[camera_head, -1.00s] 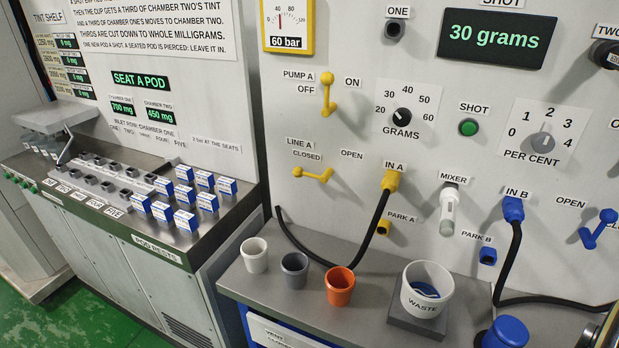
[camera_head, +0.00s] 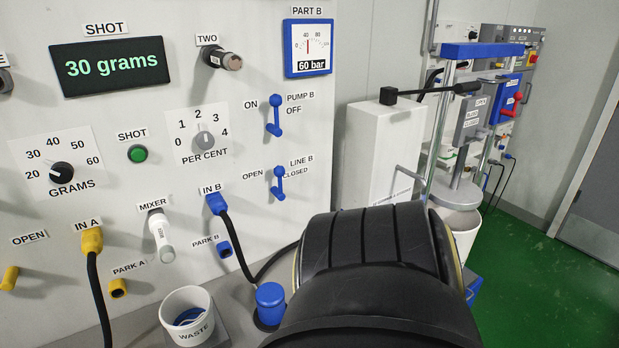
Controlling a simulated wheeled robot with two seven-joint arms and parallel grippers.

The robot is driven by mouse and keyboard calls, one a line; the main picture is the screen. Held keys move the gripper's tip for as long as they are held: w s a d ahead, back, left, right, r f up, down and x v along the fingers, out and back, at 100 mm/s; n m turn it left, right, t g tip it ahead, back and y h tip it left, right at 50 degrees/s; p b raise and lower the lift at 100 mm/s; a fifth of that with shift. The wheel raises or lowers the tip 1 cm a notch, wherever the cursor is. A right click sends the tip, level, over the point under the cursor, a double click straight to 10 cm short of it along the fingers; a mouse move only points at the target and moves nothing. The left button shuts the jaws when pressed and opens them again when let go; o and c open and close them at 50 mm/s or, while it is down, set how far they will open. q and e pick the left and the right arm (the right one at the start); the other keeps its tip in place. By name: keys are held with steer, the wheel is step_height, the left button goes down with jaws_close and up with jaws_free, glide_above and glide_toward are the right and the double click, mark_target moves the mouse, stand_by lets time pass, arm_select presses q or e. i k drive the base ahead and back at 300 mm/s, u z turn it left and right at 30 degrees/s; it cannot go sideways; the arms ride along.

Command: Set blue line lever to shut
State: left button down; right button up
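Neither my left nor my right gripper is in view. A large black link of my own arm fills the lower middle right, below the lever.
The blue PUMP B lever (camera_head: 275,115) is just above. The IN B plug (camera_head: 215,203) and its black hose are lower left. A blue-capped container (camera_head: 270,303) and the waste cup (camera_head: 188,314) stand on the shelf below. A white cabinet (camera_head: 382,152) stands right of the panel.

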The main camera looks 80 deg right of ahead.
mark_target(280, 172)
steer(key=z, duration=1.75)
steer(key=k, duration=0.2)
steer(key=z, duration=1.2)
